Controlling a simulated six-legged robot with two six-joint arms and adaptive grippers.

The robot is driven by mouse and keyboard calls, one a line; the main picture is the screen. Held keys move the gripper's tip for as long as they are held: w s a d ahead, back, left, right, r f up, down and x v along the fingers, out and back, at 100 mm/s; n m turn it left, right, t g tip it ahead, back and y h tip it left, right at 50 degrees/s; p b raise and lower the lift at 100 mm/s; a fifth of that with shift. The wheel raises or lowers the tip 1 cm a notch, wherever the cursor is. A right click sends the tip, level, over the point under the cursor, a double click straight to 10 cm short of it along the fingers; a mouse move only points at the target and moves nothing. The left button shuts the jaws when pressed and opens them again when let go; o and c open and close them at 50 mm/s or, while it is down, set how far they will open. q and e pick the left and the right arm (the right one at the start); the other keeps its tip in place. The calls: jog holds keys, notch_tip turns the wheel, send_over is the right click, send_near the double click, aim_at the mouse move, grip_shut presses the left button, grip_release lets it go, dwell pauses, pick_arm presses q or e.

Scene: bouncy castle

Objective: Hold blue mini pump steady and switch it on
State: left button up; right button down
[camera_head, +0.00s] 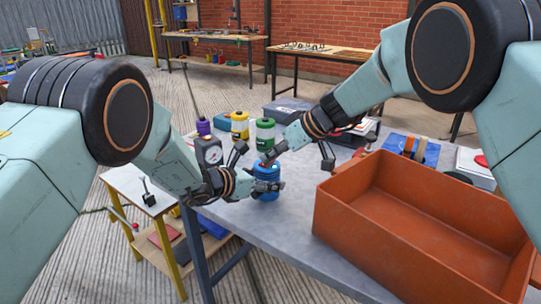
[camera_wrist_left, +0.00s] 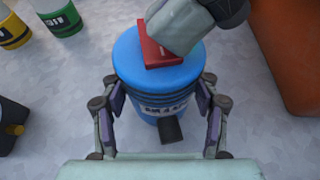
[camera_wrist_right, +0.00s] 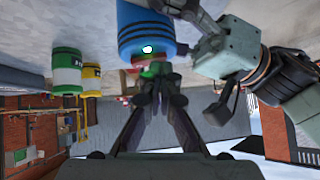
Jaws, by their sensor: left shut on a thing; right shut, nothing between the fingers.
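The blue mini pump (camera_head: 266,193) stands upright on the grey table, with a red switch (camera_wrist_left: 153,52) on its top. The left wrist view shows the pump (camera_wrist_left: 135,62) between the fingers of my left gripper (camera_wrist_left: 160,92), which is shut on its sides. My right gripper (camera_head: 266,160) is shut and empty, its tip pressed on or just over the switch and hiding part of it. In the right wrist view the right gripper (camera_wrist_right: 152,78) is at the pump's top, and a bright green-white spot (camera_wrist_right: 147,49) glows on the pump (camera_wrist_right: 135,30).
An orange crate (camera_head: 340,215) stands close on the right. Green (camera_head: 265,134), yellow (camera_head: 240,125) and purple (camera_head: 204,127) containers stand behind the pump. A gauge box (camera_head: 209,150) is at the left. The table in front of the pump is clear.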

jog(key=shift+w+d+r, duration=0.1)
jog(key=shift+w+d, duration=0.25)
jog(key=shift+w, duration=0.1)
jog(key=shift+r, duration=0.1)
jog(key=shift+r, duration=0.3)
jog(key=r, duration=0.2)
jog(key=s+r, duration=0.1)
jog(key=r, duration=0.1)
jog(key=shift+d+r, duration=0.15)
jog(key=shift+d, duration=0.05)
jog(key=s+v, duration=0.1)
jog(key=v, duration=0.7)
jog(key=shift+s+a, duration=0.15)
jog(key=shift+s, duration=0.1)
jog(key=shift+r, duration=0.1)
pick_arm(q)
jog(key=o, duration=1.6)
